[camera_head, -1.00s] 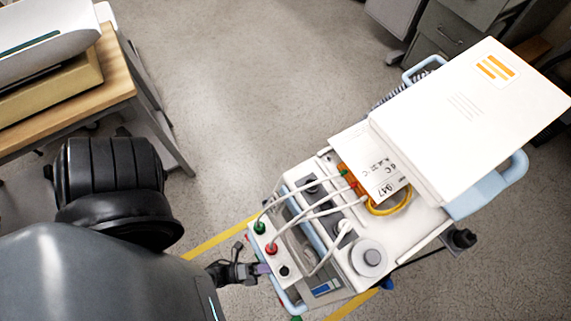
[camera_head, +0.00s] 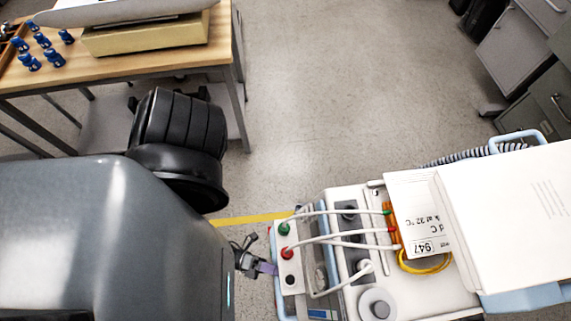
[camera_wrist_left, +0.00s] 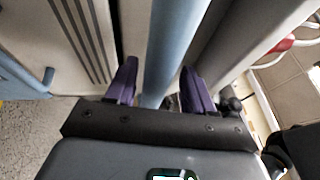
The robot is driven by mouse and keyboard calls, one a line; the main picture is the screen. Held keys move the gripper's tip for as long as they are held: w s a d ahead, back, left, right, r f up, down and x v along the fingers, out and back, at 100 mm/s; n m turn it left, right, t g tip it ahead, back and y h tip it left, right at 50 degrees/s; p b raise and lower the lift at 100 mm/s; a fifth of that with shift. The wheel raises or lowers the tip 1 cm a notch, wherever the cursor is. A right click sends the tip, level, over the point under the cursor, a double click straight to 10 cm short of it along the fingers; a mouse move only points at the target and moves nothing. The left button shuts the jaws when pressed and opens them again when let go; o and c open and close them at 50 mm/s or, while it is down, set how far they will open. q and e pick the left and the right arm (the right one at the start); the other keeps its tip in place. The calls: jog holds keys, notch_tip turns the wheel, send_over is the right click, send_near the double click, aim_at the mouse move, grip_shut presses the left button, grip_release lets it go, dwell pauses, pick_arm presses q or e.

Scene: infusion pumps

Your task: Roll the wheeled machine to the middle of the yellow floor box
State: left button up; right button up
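The wheeled machine (camera_head: 335,192) is a white-topped cart with pale blue rails, at the lower right of the head view. Its right part and lower edge run out of frame. My left gripper (camera_head: 266,268) is at its left end, by the end rail. In the left wrist view, the purple fingers (camera_wrist_left: 158,85) stand apart on either side of a pale blue bar (camera_wrist_left: 172,40), with a gap visible beside it. A yellow floor line (camera_head: 250,218) runs to the machine's left end; the rest of the floor box is hidden or out of view. My right gripper is not seen.
A wooden table (camera_head: 165,62) with small blue-capped bottles (camera_head: 45,52) and a tan box (camera_head: 150,34) stands at upper left. Grey drawer cabinets (camera_head: 515,60) stand at upper right. The grey floor between them is clear.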

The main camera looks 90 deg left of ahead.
pick_arm(q)
jog(key=shift+s, duration=0.35)
jog(key=shift+s+a+f, duration=0.1)
jog(key=v, duration=1)
jog(key=shift+s+b, duration=0.3)
jog(key=shift+b, duration=0.15)
jog(key=shift+c, duration=0.3)
